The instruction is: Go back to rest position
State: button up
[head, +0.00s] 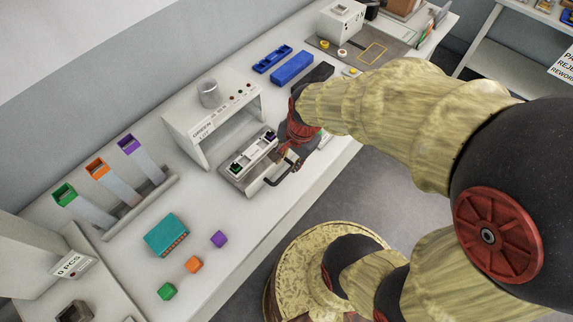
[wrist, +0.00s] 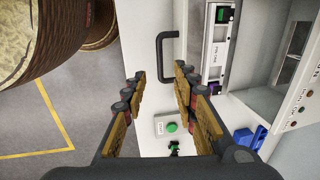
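My gripper (wrist: 160,73) is open in the wrist view, with nothing between its fingers. In the head view my gripper (head: 287,155) hangs at the front right of a grey test fixture (head: 240,180), by its black handle (head: 284,174). The handle also shows just beyond the fingertips in the wrist view (wrist: 161,58); I cannot tell if they touch. The fixture holds a pale bar with a green connector (head: 236,168) at one end and a purple connector (head: 270,136) at the other. The arm hides the table right of the fixture.
A white test station (head: 212,115) stands behind the fixture. A teal block (head: 166,236) and green, orange and purple cubes (head: 193,264) lie at the front left. Coloured chutes (head: 97,168) stand at the left. A green button box (wrist: 172,127) sits beside the fixture.

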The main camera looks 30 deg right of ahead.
jog(key=shift+s+r, duration=0.1)
jog(key=shift+r, duration=0.3)
dwell(0.3)
jog(key=s+a+r+n+t, duration=0.1)
jog(key=s+a+r+n, duration=0.1)
jog(key=r+n, duration=0.5)
jog(key=s+a+r+n+t+b, duration=0.1)
jog(key=s+a+r+n+t, duration=0.1)
jog(key=r+n, duration=0.5)
notch_tip(320, 180, up, 3)
jog(key=shift+s+a+f+t+h, duration=0.15)
jog(key=shift+s+a+t+h, duration=0.2)
jog(key=shift+s, duration=0.3)
